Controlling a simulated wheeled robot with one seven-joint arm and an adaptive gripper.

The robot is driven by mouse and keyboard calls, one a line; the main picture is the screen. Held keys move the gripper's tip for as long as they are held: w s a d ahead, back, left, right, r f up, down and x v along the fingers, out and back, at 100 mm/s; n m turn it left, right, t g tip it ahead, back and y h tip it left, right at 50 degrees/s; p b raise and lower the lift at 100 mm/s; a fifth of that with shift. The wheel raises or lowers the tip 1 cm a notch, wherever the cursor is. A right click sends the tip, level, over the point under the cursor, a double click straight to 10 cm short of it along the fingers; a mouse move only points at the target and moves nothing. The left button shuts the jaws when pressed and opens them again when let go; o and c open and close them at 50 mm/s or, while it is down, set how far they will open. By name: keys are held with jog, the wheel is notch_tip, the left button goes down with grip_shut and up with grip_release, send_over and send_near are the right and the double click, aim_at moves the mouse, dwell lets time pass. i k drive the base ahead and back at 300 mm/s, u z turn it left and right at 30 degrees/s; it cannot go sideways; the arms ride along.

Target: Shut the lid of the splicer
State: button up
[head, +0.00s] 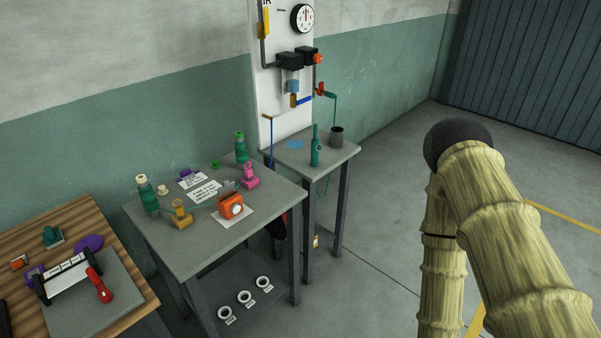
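The splicer appears to be the small orange-red device (231,207) on a white sheet on the middle grey table. It has a pale round mark on its front, and small grey parts (229,187) stand up behind it, perhaps its raised lid. At this size I cannot be sure how far open it is. My own arm fills the right side of the head view, well to the right of the table. My gripper is not in view.
The grey table (184,255) also holds a pink device (250,177), a mustard device (181,215), green spools (241,147) and paper cards. A smaller grey table (341,152) stands behind right with a teal bottle (315,150). A wooden bench (75,213) is at left. Floor at right is clear.

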aim_at(227, 186)
jog(key=z, duration=0.45)
jog(key=i, duration=1.05)
jog(key=u, duration=2.05)
